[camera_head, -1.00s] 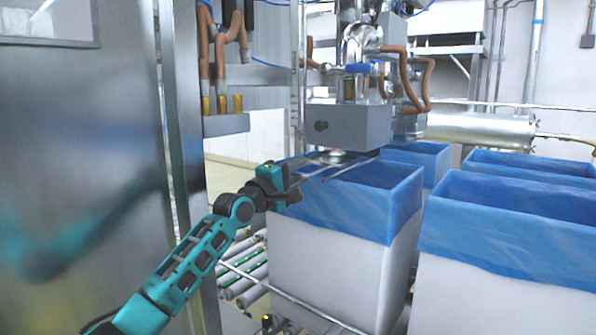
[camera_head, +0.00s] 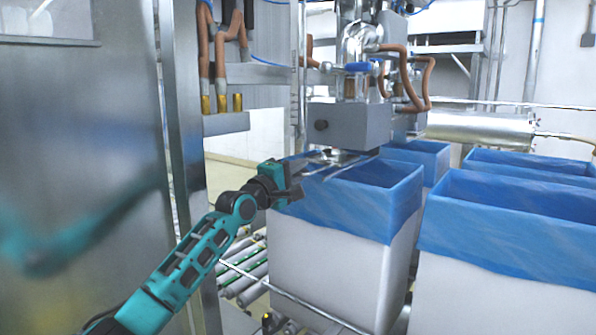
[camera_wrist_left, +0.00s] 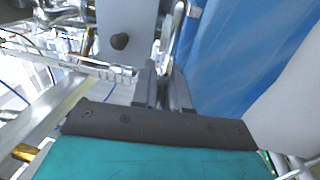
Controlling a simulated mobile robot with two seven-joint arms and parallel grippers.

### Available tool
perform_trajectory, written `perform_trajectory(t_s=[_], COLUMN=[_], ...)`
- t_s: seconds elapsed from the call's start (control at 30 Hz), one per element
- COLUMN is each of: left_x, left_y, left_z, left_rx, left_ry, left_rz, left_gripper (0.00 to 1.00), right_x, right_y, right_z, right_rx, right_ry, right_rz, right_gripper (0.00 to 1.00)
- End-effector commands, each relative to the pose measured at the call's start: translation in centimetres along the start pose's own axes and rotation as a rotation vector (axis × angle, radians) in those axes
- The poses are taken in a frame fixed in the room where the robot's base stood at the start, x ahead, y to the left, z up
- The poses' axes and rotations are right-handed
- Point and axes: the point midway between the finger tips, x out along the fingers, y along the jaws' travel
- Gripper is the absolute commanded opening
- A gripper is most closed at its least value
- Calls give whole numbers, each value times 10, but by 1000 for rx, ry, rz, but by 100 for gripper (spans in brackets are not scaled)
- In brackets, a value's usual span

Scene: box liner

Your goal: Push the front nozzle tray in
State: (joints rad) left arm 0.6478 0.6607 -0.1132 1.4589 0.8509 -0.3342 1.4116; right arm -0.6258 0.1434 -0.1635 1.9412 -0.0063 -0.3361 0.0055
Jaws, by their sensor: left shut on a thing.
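The front nozzle tray (camera_head: 333,168) is a thin, shiny metal piece. It lies just under the grey nozzle block (camera_head: 349,124), above the open top of the nearest blue-lined box (camera_head: 352,205). My left gripper (camera_head: 297,181) is at the tray's near left end, beside the box's upper left rim. It is shut on the tray. In the left wrist view its two dark fingers (camera_wrist_left: 164,88) stand close together, with a thin metal edge of the tray (camera_wrist_left: 171,45) running away from them. The fingers partly hide the held end. My right gripper is not in view.
A second blue-lined box (camera_head: 510,225) stands close on the right, with more lined boxes behind. A roller conveyor (camera_head: 245,280) runs below my left arm. A large steel panel (camera_head: 80,170) and a post bound the left side. Brown hoses (camera_head: 425,85) hang by the nozzle.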

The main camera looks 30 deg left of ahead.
Motion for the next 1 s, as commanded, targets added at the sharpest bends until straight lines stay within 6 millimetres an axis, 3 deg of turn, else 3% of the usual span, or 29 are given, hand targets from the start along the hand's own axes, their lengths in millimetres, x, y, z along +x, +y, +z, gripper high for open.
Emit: perform_trajectory(t_s=[0.37, 1.0], left_x=[8, 87], left_y=[-3, -22], left_z=[0, -6], left_rx=[-4, -5], left_ry=[-1, 4], left_rz=[1, -2], left_gripper=[0, 0], right_x=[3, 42], right_y=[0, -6], right_z=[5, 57], right_rx=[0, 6], right_ry=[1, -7], right_rz=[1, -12], right_gripper=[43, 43])
